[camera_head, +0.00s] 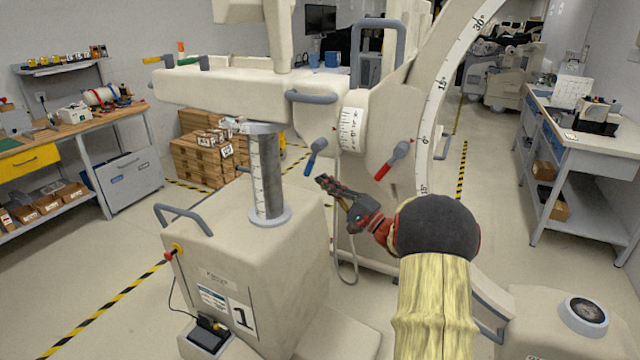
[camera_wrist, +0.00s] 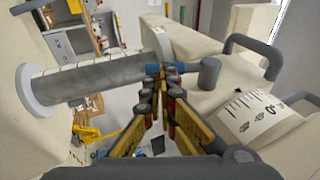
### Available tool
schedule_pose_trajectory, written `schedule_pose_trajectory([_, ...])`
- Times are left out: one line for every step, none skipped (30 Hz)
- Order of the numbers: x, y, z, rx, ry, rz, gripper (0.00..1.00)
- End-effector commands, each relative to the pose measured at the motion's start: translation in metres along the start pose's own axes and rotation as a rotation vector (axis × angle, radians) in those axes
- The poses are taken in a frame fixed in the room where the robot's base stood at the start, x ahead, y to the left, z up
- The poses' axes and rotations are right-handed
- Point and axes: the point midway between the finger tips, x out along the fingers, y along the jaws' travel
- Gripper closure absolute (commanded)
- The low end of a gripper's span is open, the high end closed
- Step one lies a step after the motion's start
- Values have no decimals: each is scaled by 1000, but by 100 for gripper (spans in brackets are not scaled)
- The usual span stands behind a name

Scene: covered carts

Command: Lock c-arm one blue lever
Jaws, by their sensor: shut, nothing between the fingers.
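The blue lever (camera_head: 311,162) is on the side of the C-arm (camera_head: 225,90) whose base carries a "1" sign. Its grey hub is up and right, and its blue end slants down and left. In the wrist view the blue lever (camera_wrist: 153,69) lies crosswise just beyond my fingertips, blue end left and grey hub right. My gripper (camera_head: 323,181) is shut and empty, just below the blue end in the head view. It also shows in the wrist view (camera_wrist: 168,78), its tips overlapping part of the lever. I cannot tell whether they touch it.
A red lever (camera_head: 390,162) sits right of the blue one, by the C-arm's curved scale (camera_head: 435,90). A grey column (camera_head: 266,175) stands left of my gripper. A grey handle (camera_head: 311,96) is above. Workbenches (camera_head: 85,128) (camera_head: 570,140) stand at both sides.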

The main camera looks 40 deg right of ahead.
Motion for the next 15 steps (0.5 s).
schedule_pose_trajectory([-14, 1, -1, 1, 4, 2, 100])
schedule_pose_trajectory([-20, 0, -1, -1, 4, 0, 100])
schedule_pose_trajectory([-29, 0, -1, -1, 5, -1, 100])
schedule_pose_trajectory([-35, 2, -1, 0, 5, 0, 100])
schedule_pose_trajectory([-42, 2, -1, -1, 4, -1, 100])
schedule_pose_trajectory([-50, 4, -1, -1, 5, -1, 100])
schedule_pose_trajectory([-56, 5, -1, -1, 5, -1, 100])
schedule_pose_trajectory([-61, 6, -1, -1, 4, -1, 100])
schedule_pose_trajectory([-68, 7, -1, -1, 4, -1, 100])
schedule_pose_trajectory([-72, 8, 0, -2, 4, -2, 100])
schedule_pose_trajectory([-76, 8, 0, -3, 3, -2, 100])
schedule_pose_trajectory([-81, 9, -1, -3, 3, -2, 100])
schedule_pose_trajectory([-84, 10, 0, -3, 3, -2, 100])
schedule_pose_trajectory([-87, 11, 0, -3, 2, -1, 100])
schedule_pose_trajectory([-90, 11, 0, -2, 2, -2, 100])
